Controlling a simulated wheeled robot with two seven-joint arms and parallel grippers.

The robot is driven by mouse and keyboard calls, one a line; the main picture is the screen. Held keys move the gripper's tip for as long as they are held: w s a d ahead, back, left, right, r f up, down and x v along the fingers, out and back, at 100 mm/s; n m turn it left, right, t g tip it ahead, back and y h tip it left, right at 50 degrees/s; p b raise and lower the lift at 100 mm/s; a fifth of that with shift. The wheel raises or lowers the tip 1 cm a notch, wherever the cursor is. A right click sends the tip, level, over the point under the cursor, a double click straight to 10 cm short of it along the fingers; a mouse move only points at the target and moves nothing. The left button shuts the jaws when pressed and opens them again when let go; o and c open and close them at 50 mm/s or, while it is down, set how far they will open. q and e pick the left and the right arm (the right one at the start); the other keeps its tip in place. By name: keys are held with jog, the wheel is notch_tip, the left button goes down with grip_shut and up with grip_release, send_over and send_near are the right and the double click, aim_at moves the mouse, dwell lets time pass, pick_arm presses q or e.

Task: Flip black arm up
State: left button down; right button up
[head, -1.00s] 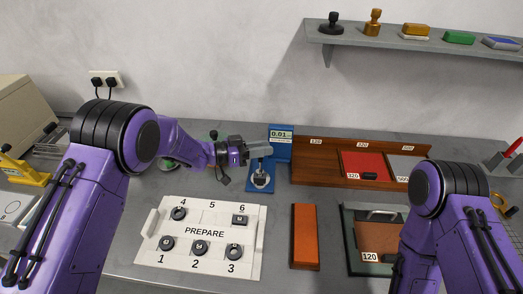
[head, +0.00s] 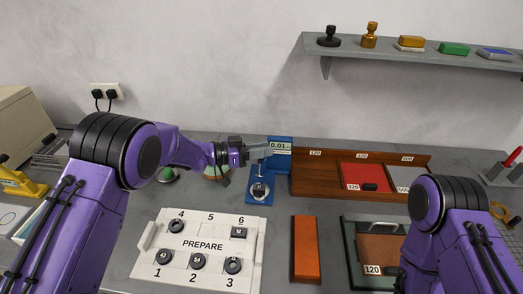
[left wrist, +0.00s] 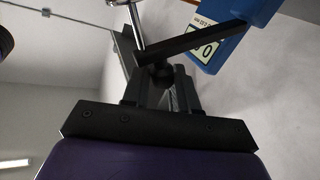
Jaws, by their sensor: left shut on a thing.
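A blue gauge (head: 283,158) with a small display reading 0.01 stands at the back of the bench, left of the brown wooden rack. A round dark piece with a pale label (head: 260,190) sits on its blue base. My left gripper (head: 262,151) is at the gauge's left side, level with the display, and is shut. In the left wrist view a black arm (left wrist: 208,40) runs slantwise across the fingertips, in front of the blue gauge (left wrist: 238,30), and the gripper is shut on it. A metal rod (left wrist: 136,22) shows beside it. My right gripper is out of view.
A white PREPARE board (head: 200,270) with several round black pieces lies in front. An orange block (head: 305,250) and a green-framed tray (head: 350,262) lie to its right. The wooden rack (head: 325,180) stands behind. A wall shelf (head: 420,62) hangs above.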

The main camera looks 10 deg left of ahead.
pick_arm(q)
jog(key=shift+w+a+r, duration=0.1)
jog(key=c, duration=1)
grip_release()
jog(key=shift+w+f, duration=0.25)
jog(key=shift+s+a, duration=0.2)
jog(key=shift+a, duration=0.05)
jog(key=b+v, duration=0.3)
jog(key=v, duration=0.7)
jog(key=shift+r, duration=0.1)
jog(key=shift+w, duration=0.1)
